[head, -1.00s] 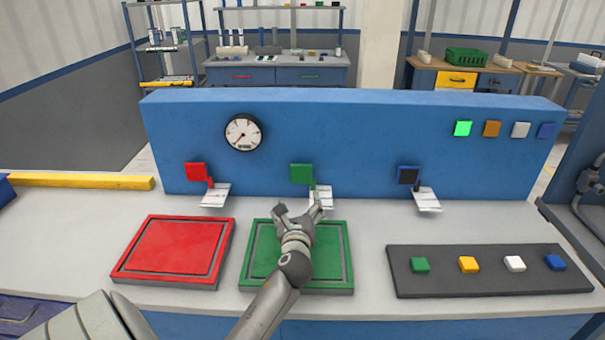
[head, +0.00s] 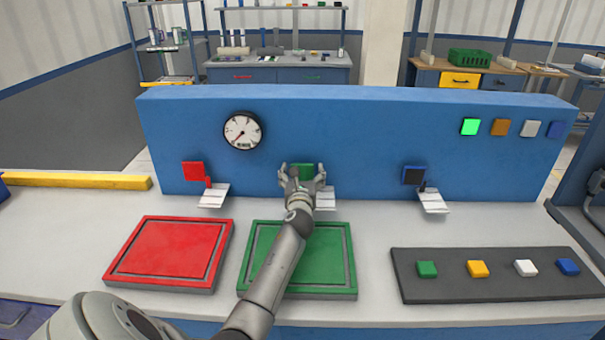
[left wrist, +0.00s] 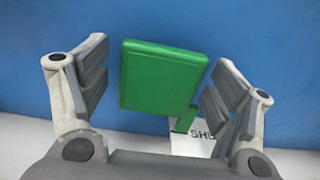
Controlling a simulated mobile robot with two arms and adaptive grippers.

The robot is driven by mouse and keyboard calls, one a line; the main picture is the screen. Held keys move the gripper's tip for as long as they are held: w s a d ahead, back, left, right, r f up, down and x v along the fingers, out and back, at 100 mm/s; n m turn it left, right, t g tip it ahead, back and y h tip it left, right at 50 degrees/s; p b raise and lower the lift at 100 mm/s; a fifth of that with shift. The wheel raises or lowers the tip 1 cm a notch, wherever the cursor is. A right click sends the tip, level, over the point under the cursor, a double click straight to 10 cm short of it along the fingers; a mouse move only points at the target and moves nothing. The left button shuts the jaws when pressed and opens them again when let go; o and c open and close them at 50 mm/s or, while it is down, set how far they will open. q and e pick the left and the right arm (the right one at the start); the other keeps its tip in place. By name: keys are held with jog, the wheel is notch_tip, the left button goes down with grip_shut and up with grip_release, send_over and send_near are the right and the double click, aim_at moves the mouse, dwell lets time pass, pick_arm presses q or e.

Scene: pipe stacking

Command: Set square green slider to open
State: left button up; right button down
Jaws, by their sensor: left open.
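The square green slider (head: 301,171) is on the front of the blue panel, above a small white label plate (head: 325,197). In the left wrist view the slider (left wrist: 162,76) stands between the two open fingers, with a gap on each side. Its lower tab reaches down over the label plate (left wrist: 190,146), where the letters "SHU" show and the rest is hidden. My left gripper (head: 303,174) is open around the slider and hides part of it in the head view; it also shows in the left wrist view (left wrist: 155,90). My right gripper is not in view.
A red slider (head: 193,171) and a dark blue slider (head: 414,175) flank the green one on the panel (head: 350,130). A round gauge (head: 242,131) is at upper left. Red (head: 172,250) and green (head: 335,262) pads and a dark button tray (head: 450,290) lie in front.

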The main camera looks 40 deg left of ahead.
pick_arm(q)
jog(key=shift+w+a, duration=0.25)
jog(key=shift+w, duration=0.1)
jog(key=c, duration=1.5)
jog(key=shift+o, duration=0.2)
jog(key=p+v, duration=0.3)
jog(key=v, duration=0.5)
jog(key=shift+f+p, duration=0.25)
jog(key=shift+p, duration=0.15)
jog(key=shift+s+d, duration=0.1)
jog(key=shift+d, duration=0.05)
